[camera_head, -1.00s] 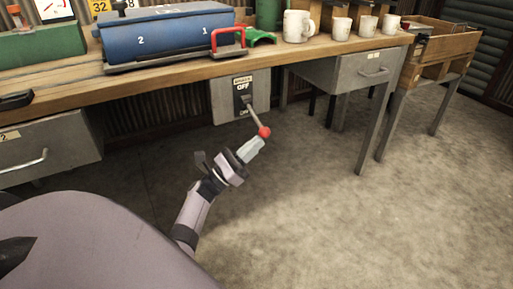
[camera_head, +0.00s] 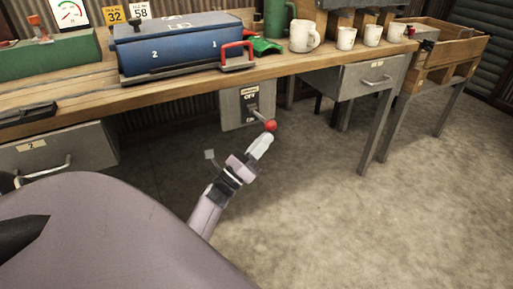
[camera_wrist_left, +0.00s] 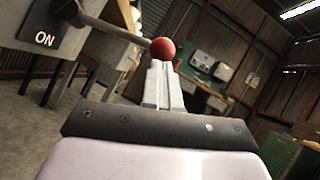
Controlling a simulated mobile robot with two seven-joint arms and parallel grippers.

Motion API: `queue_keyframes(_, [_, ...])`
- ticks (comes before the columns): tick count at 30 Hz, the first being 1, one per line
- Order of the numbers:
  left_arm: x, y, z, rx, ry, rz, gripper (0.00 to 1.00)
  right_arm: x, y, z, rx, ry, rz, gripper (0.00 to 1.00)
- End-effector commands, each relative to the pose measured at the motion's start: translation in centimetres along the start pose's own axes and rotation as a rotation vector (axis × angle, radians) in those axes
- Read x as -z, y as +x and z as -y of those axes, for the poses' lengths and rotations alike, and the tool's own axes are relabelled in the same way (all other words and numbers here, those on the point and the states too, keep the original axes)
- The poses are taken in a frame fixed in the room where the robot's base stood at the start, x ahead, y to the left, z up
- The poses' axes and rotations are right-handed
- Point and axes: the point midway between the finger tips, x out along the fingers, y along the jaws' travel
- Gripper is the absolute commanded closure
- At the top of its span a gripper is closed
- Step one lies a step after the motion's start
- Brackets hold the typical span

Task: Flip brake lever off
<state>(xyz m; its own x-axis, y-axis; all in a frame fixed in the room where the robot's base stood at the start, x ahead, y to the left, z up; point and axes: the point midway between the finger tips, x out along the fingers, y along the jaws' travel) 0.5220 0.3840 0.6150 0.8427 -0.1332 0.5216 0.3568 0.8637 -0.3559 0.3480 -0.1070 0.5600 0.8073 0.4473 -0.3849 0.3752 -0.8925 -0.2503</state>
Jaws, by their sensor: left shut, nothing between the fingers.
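The brake lever is a grey rod with a red ball knob (camera_head: 270,125), set in a grey switch box (camera_head: 232,112) under the workbench edge. The box has OFF at the top and ON at the bottom. The lever sticks out toward me and slopes down to the right. My left gripper (camera_head: 266,138) is shut and empty, its fingertips right below the knob. In the left wrist view the knob (camera_wrist_left: 163,48) sits just above the shut fingertips (camera_wrist_left: 160,65); I cannot tell for certain whether they touch. My right gripper is not in view.
The wooden workbench (camera_head: 190,84) holds a blue box (camera_head: 185,48) with a red handle, and several white mugs (camera_head: 304,36). A drawer (camera_head: 372,76) hangs right of the switch box. The floor below is clear.

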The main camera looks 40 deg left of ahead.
Motion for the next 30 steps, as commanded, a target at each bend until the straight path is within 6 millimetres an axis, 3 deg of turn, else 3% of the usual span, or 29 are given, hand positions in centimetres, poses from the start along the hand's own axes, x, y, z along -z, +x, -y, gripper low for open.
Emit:
queue_keyframes(1, [-1.2, 0.9, 0.8, -0.022, -0.036, 0.0, 1.0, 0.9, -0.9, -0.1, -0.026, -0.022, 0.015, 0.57])
queue_keyframes(12, [-3.4, 2.4, 1.7, -0.166, -0.249, 0.0, 1.0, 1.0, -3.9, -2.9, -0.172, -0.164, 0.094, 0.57])
queue_keyframes(30, [-4.2, 3.0, 1.7, -0.223, -0.338, 0.004, 1.0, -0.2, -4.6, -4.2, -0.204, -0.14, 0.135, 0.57])
